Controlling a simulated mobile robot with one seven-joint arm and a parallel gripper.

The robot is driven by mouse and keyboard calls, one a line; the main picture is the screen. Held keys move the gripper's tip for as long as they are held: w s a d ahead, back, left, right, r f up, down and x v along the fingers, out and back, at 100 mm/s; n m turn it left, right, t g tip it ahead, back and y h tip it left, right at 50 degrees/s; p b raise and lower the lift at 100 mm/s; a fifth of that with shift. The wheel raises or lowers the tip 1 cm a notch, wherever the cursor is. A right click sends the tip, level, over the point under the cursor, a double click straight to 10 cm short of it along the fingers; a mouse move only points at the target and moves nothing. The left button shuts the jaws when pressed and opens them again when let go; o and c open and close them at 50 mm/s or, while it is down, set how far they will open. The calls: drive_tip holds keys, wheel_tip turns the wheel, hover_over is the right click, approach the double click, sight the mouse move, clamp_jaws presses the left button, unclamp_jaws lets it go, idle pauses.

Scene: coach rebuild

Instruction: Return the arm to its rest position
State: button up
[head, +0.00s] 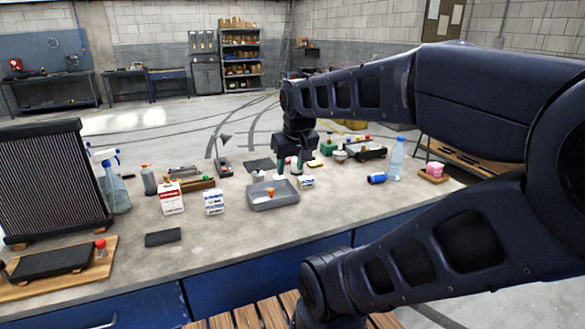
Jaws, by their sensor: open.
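My arm reaches in from the right of the head view and stretches out over the workbench (110,262). My gripper (289,171) points down above the far middle part of the bench. Its two fingers are apart, just behind a grey tray (262,204). I see nothing held between the fingers, though small items stand close around them and partly blend with them. An orange-topped item (270,192) sits in the grey tray.
A radiator (55,180) stands at left. A wooden slatted surface (250,314) lies in front. The bench's front middle is mostly clear.

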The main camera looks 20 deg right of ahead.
drive_tip(key=shift+s+a+f+m, duration=0.15)
drive_tip(key=shift+s+m, duration=0.25)
drive_tip(key=shift+s, duration=0.4)
drive_tip(key=shift+o, duration=0.5)
